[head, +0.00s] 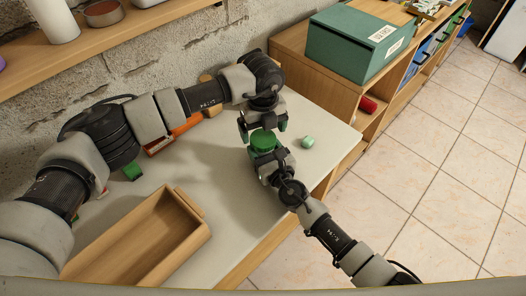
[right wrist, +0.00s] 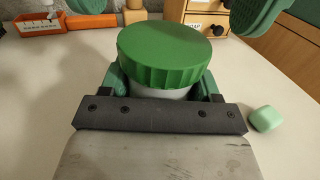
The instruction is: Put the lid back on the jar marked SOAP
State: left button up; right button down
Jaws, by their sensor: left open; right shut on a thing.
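The green ribbed lid (head: 263,140) sits on top of a pale grey jar. In the right wrist view the lid (right wrist: 170,48) looks roughly level, with the jar (right wrist: 165,94) just below it. My right gripper (head: 266,156) is shut around the jar, a green finger on each side under the lid. My left gripper (head: 263,123) is open just above the lid; its green finger pads show apart at the top of the right wrist view. No marking on the jar is visible; most of its body is hidden by the lid and my right gripper.
A small mint-green block (head: 308,142) lies right of the jar. An empty wooden tray (head: 190,240) is at the front left. An orange bin (right wrist: 40,25) and a small wooden drawer unit (right wrist: 215,20) stand behind. A teal box (head: 350,45) tops the cabinet.

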aim_at(263, 138)
pick_arm(q)
jog(key=shift+f, duration=1.5)
jog(key=c, duration=0.9)
jog(key=shift+m, duration=1.8)
jog(key=o, duration=1)
jog(key=shift+r, duration=2.3)
